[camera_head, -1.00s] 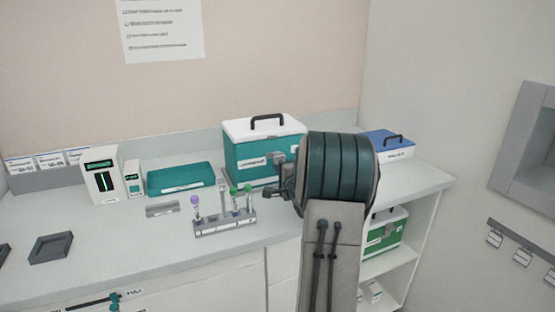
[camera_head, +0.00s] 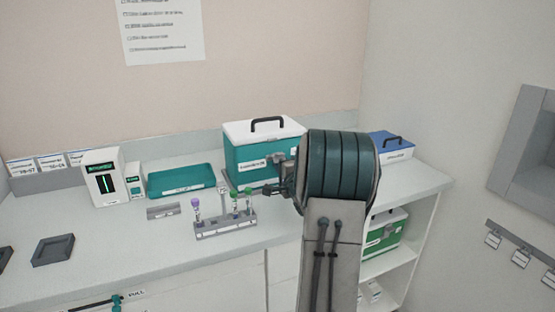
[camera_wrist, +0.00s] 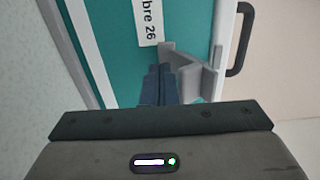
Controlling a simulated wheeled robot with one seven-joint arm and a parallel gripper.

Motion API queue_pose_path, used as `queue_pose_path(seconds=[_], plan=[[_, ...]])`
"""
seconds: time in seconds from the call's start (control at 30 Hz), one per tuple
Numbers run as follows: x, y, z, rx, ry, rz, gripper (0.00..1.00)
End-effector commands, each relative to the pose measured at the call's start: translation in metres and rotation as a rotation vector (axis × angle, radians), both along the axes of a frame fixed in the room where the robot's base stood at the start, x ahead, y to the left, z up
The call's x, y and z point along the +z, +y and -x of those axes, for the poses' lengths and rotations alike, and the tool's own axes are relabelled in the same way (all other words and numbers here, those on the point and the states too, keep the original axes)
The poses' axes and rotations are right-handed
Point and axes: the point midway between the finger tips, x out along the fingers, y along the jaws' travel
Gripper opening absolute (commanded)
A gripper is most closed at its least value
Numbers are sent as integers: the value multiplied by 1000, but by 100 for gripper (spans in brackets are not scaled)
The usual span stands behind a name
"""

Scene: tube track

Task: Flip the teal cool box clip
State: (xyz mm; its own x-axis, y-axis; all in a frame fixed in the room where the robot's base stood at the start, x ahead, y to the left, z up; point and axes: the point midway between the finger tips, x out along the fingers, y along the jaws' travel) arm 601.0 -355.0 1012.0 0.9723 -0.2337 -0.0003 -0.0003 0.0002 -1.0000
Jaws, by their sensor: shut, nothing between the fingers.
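The teal cool box (camera_head: 245,160) stands on the counter with its white lid (camera_head: 265,129) on and a black handle on top. Its front fills much of the wrist view (camera_wrist: 118,60), with part of a white label (camera_wrist: 149,22). The grey clip (camera_wrist: 190,62) is on the box front near the lid edge in the wrist view. My gripper (camera_wrist: 160,70) is shut and empty, its dark fingertips beside the clip. I cannot tell whether they touch it. In the head view my arm hides the right part of the box and most of the gripper (camera_head: 281,188).
A rack (camera_head: 225,227) with several capped tubes stands in front of the box. A teal tray (camera_head: 181,180) and a white device (camera_head: 104,177) are to the left. A blue box (camera_head: 391,146) is at the right, and a green box (camera_head: 385,235) is on the shelf below.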

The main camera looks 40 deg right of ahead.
Motion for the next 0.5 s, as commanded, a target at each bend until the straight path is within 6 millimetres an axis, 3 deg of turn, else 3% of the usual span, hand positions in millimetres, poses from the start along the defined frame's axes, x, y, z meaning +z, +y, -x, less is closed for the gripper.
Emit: queue_pose_path(seconds=[0.5], plan=[[16, 0, 0, 0, -1, 0, 0]])
